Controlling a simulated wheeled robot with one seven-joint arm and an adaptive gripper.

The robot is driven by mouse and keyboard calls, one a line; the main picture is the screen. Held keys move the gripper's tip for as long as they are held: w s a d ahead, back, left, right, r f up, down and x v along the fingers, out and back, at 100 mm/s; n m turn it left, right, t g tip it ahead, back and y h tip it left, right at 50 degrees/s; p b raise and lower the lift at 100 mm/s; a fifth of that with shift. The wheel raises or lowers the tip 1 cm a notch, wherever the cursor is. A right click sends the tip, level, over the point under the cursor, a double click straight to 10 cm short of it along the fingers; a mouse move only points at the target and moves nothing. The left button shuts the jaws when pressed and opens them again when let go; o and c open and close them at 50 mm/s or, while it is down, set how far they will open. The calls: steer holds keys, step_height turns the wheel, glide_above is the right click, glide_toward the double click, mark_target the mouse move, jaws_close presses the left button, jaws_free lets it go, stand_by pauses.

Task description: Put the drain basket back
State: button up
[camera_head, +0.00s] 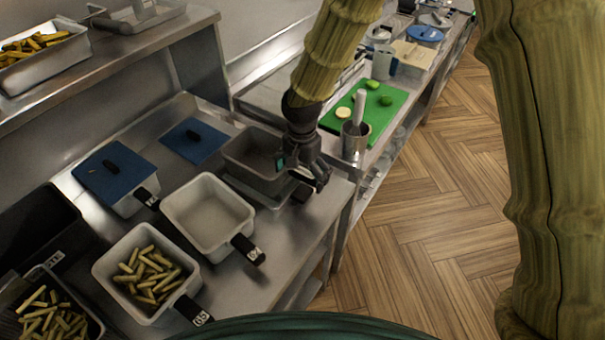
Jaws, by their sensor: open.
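Which container is the drain basket is not certain. A dark grey rectangular pan (243,178) stands at the back right of the steel counter, over a paler shallow tray (258,197). My gripper (319,180) is open, pointing down just right of this pan. It hides part of the pan's right side; I cannot tell whether they touch. An empty white basket (207,215) with a black handle sits left of and in front of the pan. A white basket (115,278) holding fries, also with a black handle, sits nearer.
Two blue lids (112,172) (194,137) are farther left. A dark bin (40,228) and more fries are at the left edge. A green board (378,120) and steel pot (354,142) stand beyond my gripper. Open wooden floor (410,240) lies right.

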steer(key=shift+r, duration=0.1)
step_height(320, 180, up, 12)
stand_by(0.5)
steer(key=shift+d, duration=0.1)
